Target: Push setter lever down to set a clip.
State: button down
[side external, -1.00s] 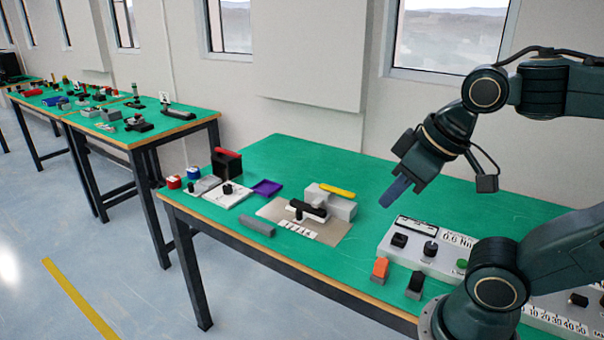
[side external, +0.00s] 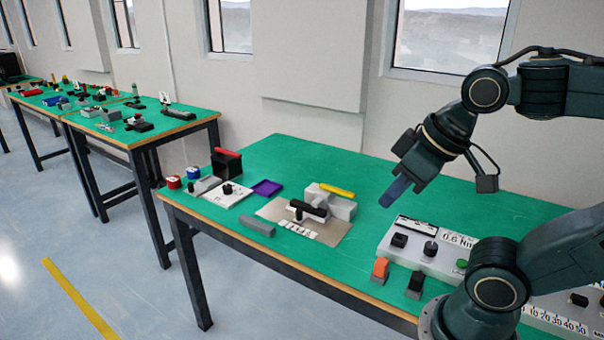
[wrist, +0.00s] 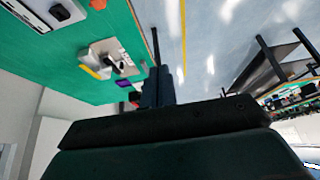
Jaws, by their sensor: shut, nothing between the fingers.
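A beige plate (side external: 332,233) on the green table carries a grey block (side external: 342,209), a yellow bar (side external: 338,191) and a black lever-like part (side external: 308,209). A black block with a red handle (side external: 227,152) stands at the table's far left corner. I cannot tell for sure which of these is the setter lever, and no clip can be made out. My gripper (side external: 394,193) is shut and empty, in the air to the right of the beige plate, touching nothing. Its dark fingers (wrist: 158,88) also show in the wrist view, with the plate's fixture (wrist: 108,60) left of them.
A purple tray (side external: 267,188), a white plate with a black knob (side external: 228,194) and a grey bar (side external: 257,226) lie left of the beige plate. A grey control box (side external: 415,258) and an orange-topped switch (side external: 380,269) stand to the right. The back of the table is clear.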

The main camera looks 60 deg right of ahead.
jog(key=shift+w, duration=0.1)
jog(key=w+d+m, duration=0.3)
jog(key=w+d, duration=0.2)
jog(key=w, duration=0.5)
jog(key=m+t+h, duration=0.3)
jog(key=m+h, duration=0.1)
jog(key=m, duration=0.7)
send_over(339, 191)
notch_tip(339, 191, down, 13)
jog(key=shift+d+r, duration=0.15)
jog(key=shift+f, duration=0.2)
jog(key=shift+f, duration=4.2)
